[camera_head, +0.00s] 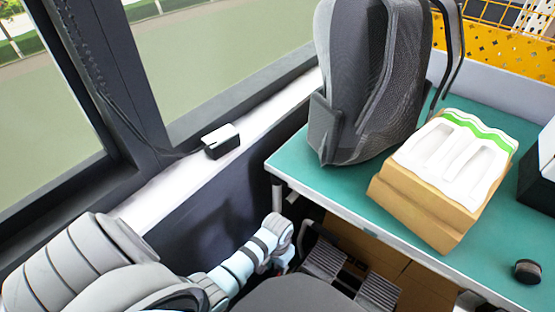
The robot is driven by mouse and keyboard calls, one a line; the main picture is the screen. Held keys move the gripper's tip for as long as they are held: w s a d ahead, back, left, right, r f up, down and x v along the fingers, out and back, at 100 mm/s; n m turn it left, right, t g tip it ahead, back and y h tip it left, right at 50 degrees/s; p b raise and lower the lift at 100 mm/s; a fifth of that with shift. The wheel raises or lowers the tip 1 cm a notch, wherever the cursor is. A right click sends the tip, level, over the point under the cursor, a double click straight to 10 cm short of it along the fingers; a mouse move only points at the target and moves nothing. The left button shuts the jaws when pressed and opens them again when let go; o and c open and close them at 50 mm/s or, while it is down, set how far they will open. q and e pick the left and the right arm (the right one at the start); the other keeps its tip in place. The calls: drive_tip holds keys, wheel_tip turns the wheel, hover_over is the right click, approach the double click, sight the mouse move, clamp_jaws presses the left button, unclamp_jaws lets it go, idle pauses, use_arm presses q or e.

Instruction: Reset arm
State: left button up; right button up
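My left arm comes in from the lower left and bends toward the bottom middle. My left gripper (350,277) is low beside the table's front edge, beneath the tabletop's height. Its two dark ribbed fingers stand apart, and I see nothing held between them. Part of it is hidden behind a grey rounded part of my own body at the bottom. It appears clear of the things on the table. My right gripper and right arm do not show in this view.
A green table (300,180) with a pale edge is at the right. It carries a grey backpack (365,85), a cardboard box with white packs (425,205) and a small dark round object (527,271). A white and black box (221,141) sits on the window sill (165,195).

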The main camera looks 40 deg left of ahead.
use_arm(q)
wheel_tip(320, 180, up, 3)
drive_tip(key=shift+r, duration=0.1)
idle(0.4)
drive_tip(key=s+a+f, duration=0.2)
drive_tip(key=s+f, duration=1.3)
drive_tip(key=f, duration=0.1)
drive_tip(key=s+f, duration=0.2)
drive_tip(key=s, duration=0.5)
drive_tip(key=s+f, duration=0.3)
drive_tip(key=s, duration=0.3)
wheel_tip(320, 180, up, 13)
drive_tip(key=t+p, duration=0.1)
drive_tip(key=p, duration=1.2)
drive_tip(key=shift+r+y, duration=0.15)
drive_tip(key=shift+y, duration=0.25)
